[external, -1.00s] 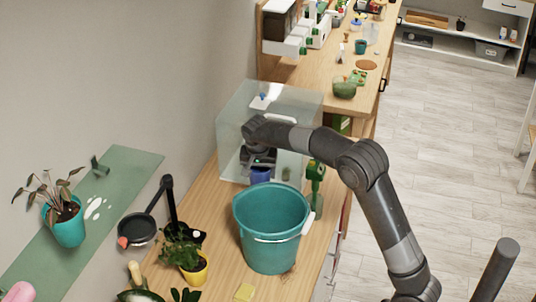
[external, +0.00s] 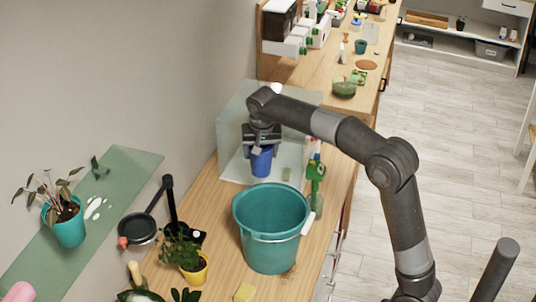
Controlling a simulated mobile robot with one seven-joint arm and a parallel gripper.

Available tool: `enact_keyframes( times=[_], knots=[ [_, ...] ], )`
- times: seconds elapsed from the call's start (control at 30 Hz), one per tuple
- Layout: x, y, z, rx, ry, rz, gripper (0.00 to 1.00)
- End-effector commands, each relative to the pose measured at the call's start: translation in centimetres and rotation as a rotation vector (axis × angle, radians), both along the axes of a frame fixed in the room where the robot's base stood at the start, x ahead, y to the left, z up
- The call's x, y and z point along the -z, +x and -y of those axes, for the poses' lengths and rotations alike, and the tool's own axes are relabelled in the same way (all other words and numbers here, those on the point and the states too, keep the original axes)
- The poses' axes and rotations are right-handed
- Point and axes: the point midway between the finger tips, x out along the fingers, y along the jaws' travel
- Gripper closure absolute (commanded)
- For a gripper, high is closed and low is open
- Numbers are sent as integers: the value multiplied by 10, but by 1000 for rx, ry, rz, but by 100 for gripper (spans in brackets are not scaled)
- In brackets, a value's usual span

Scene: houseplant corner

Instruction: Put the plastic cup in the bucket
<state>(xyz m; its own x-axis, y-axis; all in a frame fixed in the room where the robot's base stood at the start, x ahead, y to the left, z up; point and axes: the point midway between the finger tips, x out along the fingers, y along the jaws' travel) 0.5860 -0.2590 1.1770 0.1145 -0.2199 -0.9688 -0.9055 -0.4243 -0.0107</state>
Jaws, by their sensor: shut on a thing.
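A blue plastic cup (external: 262,162) is held upright between the fingers of my gripper (external: 262,148). My gripper points down and is shut on the cup near its rim. The cup is in front of the clear glass box, or inside its open side; I cannot tell which. A teal bucket (external: 270,245) with a light handle stands on the wooden counter, nearer the camera than the cup. The bucket's open top faces up, and its visible inside looks empty.
The clear box (external: 232,128) stands behind the bucket. A green spray bottle (external: 316,180) stands close to the bucket's right rim. A potted plant in a yellow pot (external: 194,270), a black lamp (external: 140,229) and a yellow sponge (external: 244,292) are on the left and front.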

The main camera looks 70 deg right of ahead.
Motion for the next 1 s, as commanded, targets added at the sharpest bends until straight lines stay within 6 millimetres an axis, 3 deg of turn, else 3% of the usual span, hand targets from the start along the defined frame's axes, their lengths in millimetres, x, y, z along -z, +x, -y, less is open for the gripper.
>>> enact_keyframes(
  times=[0.2, 0.43, 0.5, 0.83, 1.0],
  knots=[
    [-1, -21, -50, -190, -6, 4, 57],
    [2, -39, -88, -341, -23, 4, 57],
    [19, -38, -86, -338, -22, -2, 57],
    [67, -37, -85, -335, -22, -1, 57],
    [110, -38, -86, -334, -20, -3, 57]
  ],
)
